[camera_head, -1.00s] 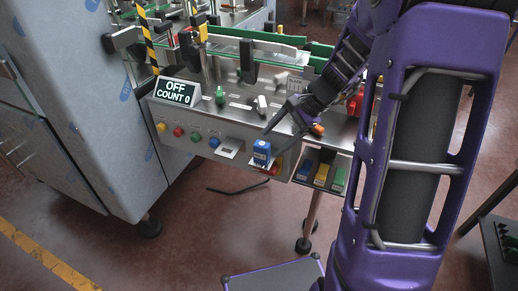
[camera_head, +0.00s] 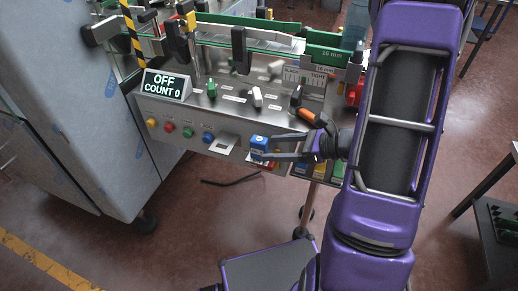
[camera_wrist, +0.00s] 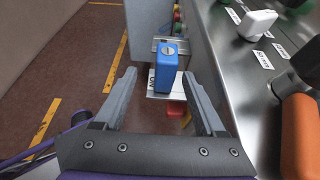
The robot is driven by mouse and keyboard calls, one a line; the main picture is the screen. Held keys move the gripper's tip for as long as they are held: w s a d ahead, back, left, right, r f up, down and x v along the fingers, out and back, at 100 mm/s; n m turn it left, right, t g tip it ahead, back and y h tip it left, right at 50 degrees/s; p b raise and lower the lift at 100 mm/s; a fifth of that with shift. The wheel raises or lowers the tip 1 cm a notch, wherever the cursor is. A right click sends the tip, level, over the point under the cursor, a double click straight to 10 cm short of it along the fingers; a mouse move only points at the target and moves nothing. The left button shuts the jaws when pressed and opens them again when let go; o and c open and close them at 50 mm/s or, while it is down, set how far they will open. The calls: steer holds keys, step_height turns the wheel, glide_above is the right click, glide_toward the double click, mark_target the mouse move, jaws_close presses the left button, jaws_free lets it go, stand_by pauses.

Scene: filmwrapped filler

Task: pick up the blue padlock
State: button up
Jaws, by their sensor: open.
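The blue padlock (camera_head: 259,144) sits upright at the front face of the machine panel, over a small light plate; its blue block also shows in the wrist view (camera_wrist: 166,68), with a round keyhole-like disc on top. My gripper (camera_head: 262,147) is open. In the head view its fingers reach left from the wrist, one on each side of the padlock or close by. In the wrist view the two fingers (camera_wrist: 165,92) stand apart, and the padlock lies between and slightly beyond their tips. No contact is visible.
The metal panel (camera_head: 225,117) carries several levers and buttons and an "OFF COUNT 0" display (camera_head: 166,86). An orange handle (camera_wrist: 299,135) and a white lever (camera_wrist: 257,24) stand close right of my gripper in the wrist view. Open floor lies left.

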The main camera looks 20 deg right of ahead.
mark_target(266, 148)
steer(key=x, duration=0.3)
steer(key=shift+w+a+f, duration=0.1)
steer(key=shift+a, duration=0.05)
steer(key=shift+w+d+x, duration=0.1)
steer(key=shift+w+x, duration=0.1)
steer(key=shift+x, duration=1.1)
steer(key=shift+w+d+x, duration=0.15)
steer(key=shift+x, duration=1.15)
jaws_close()
